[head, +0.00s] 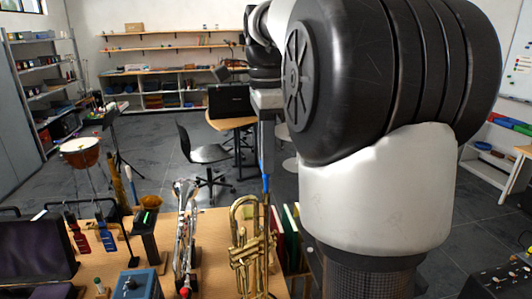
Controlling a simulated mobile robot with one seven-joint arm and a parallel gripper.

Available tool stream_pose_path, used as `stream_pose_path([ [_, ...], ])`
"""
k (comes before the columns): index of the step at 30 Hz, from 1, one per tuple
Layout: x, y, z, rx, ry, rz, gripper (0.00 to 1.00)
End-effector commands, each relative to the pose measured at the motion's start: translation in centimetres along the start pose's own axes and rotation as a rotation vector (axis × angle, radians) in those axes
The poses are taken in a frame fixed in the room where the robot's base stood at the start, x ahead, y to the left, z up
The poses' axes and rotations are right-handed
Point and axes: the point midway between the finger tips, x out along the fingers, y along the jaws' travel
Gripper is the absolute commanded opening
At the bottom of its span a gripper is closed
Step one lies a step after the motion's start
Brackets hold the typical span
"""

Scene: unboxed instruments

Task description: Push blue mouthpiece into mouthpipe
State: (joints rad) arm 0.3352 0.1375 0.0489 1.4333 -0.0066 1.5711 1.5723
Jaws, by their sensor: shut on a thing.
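The blue mouthpiece (266,182) is a slim upright blue piece in the head view, above the right part of the table. My gripper (266,150) points down and is shut on its upper part. A gold brass instrument (250,250) with looped tubing stands on the table directly below. The mouthpiece's lower end is close to the top of the instrument's right-hand tube, which looks like the mouthpipe (267,213). I cannot tell whether the two touch or the mouthpiece has entered. My arm hides the area to the right.
A silver trumpet (184,235) stands left of the gold instrument on the wooden table (212,240). A blue box with a knob (138,284) and a dark stand (146,238) are further left. Red and green folders (288,235) stand close on the right.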

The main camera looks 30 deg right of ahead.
Motion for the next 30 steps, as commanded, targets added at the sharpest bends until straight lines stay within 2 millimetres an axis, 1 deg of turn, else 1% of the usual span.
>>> stream_pose_path([
  [10, 0.1, 0.0, 0.0, 0.000, 0.000, 0.000, 0.00],
  [30, 1.4, 0.0, 0.0, 0.000, 0.000, 0.000, 0.00],
])
